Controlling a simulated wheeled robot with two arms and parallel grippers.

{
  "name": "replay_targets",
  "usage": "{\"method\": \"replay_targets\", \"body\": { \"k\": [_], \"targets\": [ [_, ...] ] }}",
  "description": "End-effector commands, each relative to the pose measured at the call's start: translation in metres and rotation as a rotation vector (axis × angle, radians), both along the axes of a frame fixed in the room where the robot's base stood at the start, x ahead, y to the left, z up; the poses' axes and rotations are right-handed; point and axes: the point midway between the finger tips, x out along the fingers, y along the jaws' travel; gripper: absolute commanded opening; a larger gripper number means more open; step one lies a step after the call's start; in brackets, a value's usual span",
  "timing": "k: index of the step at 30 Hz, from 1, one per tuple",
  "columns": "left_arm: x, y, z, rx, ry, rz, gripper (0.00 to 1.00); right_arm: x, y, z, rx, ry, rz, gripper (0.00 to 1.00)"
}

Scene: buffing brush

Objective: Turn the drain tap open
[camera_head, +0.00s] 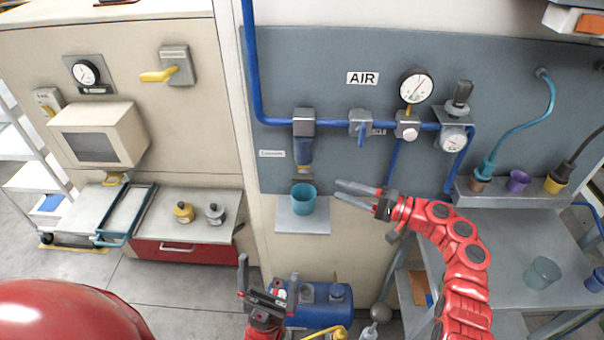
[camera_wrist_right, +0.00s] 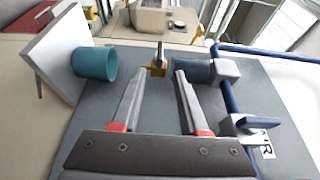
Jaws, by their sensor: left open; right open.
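The drain tap (camera_wrist_right: 157,70) is a small brass-coloured fitting at the lower end of the blue filter bowl (camera_head: 304,153); in the head view it is small and hard to make out. The bowl also shows in the right wrist view (camera_wrist_right: 192,71). A teal cup (camera_head: 303,198) stands on a small shelf below the tap. My right gripper (camera_head: 339,191) is open, its fingers pointing left towards the tap. In the right wrist view the tap appears between its fingertips (camera_wrist_right: 158,73); contact cannot be told. My left gripper (camera_head: 268,276) is open and empty, low in front.
A small shelf (camera_head: 290,226) juts from the wall panel under the cup. Blue pipe (camera_head: 335,125) with a valve (camera_head: 361,124) and gauge (camera_head: 416,86) runs right of the filter. A blue tank (camera_head: 322,303) stands below. A metal bench (camera_head: 500,235) is at the right.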

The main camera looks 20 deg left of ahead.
Motion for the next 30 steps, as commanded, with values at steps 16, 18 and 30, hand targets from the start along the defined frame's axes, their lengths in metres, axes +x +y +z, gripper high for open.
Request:
{"method": "replay_targets", "body": {
  "k": [16, 18, 30],
  "targets": [
    [0.0, 0.0, 0.031, 0.0, 0.0, 0.0, 1.0, 0.012, 0.107, 0.002, 0.001, 0.0, 0.002, 0.44],
    [0.0, 0.0, 0.031, 0.0, 0.0, 0.0, 1.0, 0.013, 0.111, 0.0, 0.0, 0.001, 0.0, 0.44],
    [0.0, 0.0, 0.031, 0.0, 0.0, 0.0, 1.0, 0.013, 0.115, -0.001, 0.0, 0.001, -0.002, 0.4]
  ]
}}
